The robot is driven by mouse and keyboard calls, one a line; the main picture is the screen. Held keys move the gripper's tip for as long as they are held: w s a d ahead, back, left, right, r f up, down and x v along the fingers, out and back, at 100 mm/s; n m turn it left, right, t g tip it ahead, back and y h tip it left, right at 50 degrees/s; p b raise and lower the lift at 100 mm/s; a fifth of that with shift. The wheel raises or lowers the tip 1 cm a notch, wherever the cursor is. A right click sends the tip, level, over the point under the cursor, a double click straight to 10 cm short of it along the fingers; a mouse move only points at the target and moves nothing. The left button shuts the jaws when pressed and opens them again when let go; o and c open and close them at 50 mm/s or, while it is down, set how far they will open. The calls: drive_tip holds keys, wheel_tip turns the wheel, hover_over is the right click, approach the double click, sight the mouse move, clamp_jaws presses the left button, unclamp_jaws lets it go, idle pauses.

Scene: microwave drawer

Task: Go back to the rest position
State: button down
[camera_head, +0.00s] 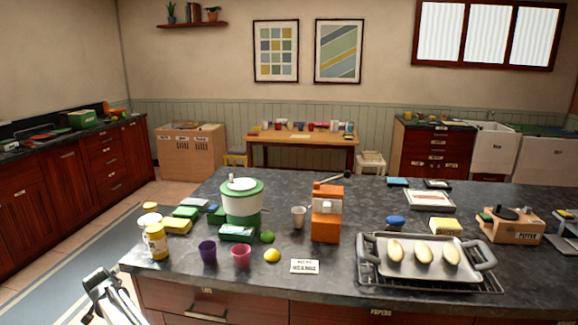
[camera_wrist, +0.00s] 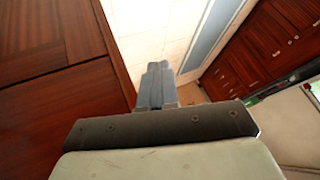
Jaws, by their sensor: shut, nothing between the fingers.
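My gripper shows in the head view (camera_head: 100,278) at the lower left, in front of the near left corner of the dark counter (camera_head: 340,262). In the wrist view its fingers (camera_wrist: 157,75) are together, with nothing between them. The gripper is apart from the counter objects. In the wrist view a red-brown wooden cabinet front (camera_wrist: 45,75) fills the left side, and the pale floor lies beyond the fingertips.
The counter holds a green-white canister (camera_head: 241,205), an orange box-shaped appliance (camera_head: 326,215), a purple cup (camera_head: 208,252), a yellow jar (camera_head: 156,242) and a tray (camera_head: 418,270) with pale oval pieces. Drawers (camera_head: 208,305) line its front. The floor (camera_head: 70,255) at left is clear.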

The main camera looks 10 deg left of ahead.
drive_tip(key=s+d+f+n+g+h, duration=0.1)
drive_tip(key=d+f, duration=0.5)
drive_tip(key=f, duration=0.5)
drive_tip(key=d+f+g+h, duration=0.1)
drive_tip(key=d+f, duration=0.5)
drive_tip(key=f, duration=0.5)
drive_tip(key=s+d+f+n+g+h, duration=0.1)
drive_tip(key=d+f+h, duration=0.1)
drive_tip(key=d+f, duration=0.65)
drive_tip(key=s+d+f+n+g+h, duration=0.15)
drive_tip(key=s+d+f, duration=0.25)
drive_tip(key=d+f, duration=0.7)
drive_tip(key=s+d+f+m+g+h, duration=0.15)
drive_tip(key=s+d+f, duration=0.25)
drive_tip(key=d+f, duration=0.75)
drive_tip(key=s+d+r+m+g, duration=0.15)
drive_tip(key=s+d, duration=0.25)
drive_tip(key=d, duration=0.9)
drive_tip(key=s+d+r+n+g, duration=0.15)
drive_tip(key=s+d, duration=0.25)
drive_tip(key=d, duration=0.9)
drive_tip(key=s+d+r+m+g+y, duration=0.1)
drive_tip(key=s+d+r+m, duration=0.1)
drive_tip(key=s+d+r, duration=0.3)
drive_tip(key=s+d+r+m+g+y, duration=0.1)
drive_tip(key=s+d+r+m+g, duration=0.1)
drive_tip(key=s+d+r, duration=0.4)
drive_tip(key=s+d, duration=0.5)
drive_tip(key=shift+s+d, duration=0.2)
drive_tip(key=shift+d, duration=0.2)
